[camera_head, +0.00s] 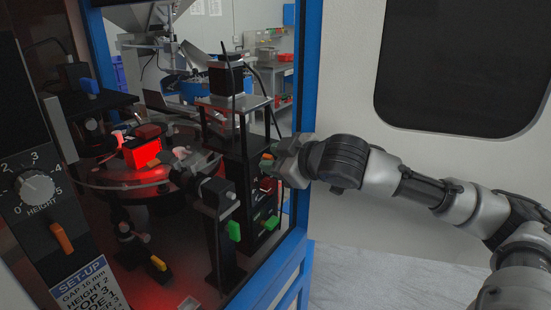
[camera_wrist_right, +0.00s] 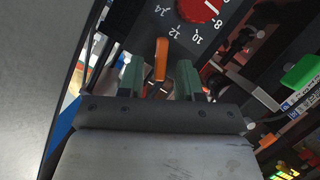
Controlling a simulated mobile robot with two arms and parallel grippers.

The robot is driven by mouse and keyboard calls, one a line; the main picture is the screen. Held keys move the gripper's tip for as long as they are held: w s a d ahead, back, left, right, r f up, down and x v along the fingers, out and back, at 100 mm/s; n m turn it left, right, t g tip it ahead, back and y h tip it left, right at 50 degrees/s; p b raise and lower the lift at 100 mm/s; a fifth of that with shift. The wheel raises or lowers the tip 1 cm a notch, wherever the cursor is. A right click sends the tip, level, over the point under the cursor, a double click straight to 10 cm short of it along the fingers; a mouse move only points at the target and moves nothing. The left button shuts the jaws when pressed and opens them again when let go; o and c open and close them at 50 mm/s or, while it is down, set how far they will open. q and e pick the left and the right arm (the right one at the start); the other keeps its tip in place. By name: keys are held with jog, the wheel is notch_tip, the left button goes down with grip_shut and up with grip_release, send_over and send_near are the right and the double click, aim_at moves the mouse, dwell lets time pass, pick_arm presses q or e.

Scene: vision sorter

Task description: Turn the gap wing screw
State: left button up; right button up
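The gap wing screw (camera_wrist_right: 161,58) is an orange bar below a scale marked 8 to 14 with a red dial (camera_wrist_right: 199,8), in the right wrist view. My right gripper (camera_wrist_right: 159,72) is open, with one green-grey finger on each side of the orange bar. Gaps show between the bar and both fingers. My left gripper is not in view.
A second orange wing screw (camera_head: 61,237) sits under the HEIGHT dial (camera_head: 36,187), above a set-up card (camera_head: 85,285) reading gap 16 mm. Green levers (camera_head: 234,230) lie below my right gripper. A blue frame post (camera_head: 308,70) stands close to my right arm.

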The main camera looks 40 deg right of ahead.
grip_shut()
jog(key=shift+n, duration=0.3)
jog(key=shift+s+a+f+n+t+h+b, duration=0.15)
jog(key=shift+f+n+t+h+b, duration=0.4)
jog(key=shift+n, duration=0.9)
jog(key=shift+w+a+n+t+h+b, duration=0.1)
jog(key=shift+n+t+h+b, duration=0.2)
jog(key=shift+n+t, duration=0.9)
jog(key=shift+s+a+f+n+t+h+b, duration=0.15)
jog(key=shift+f+n+t+h+b, duration=0.25)
jog(key=shift+n, duration=1.35)
jog(key=shift+r, duration=0.1)
jog(key=shift+o, duration=0.6)
grip_release()
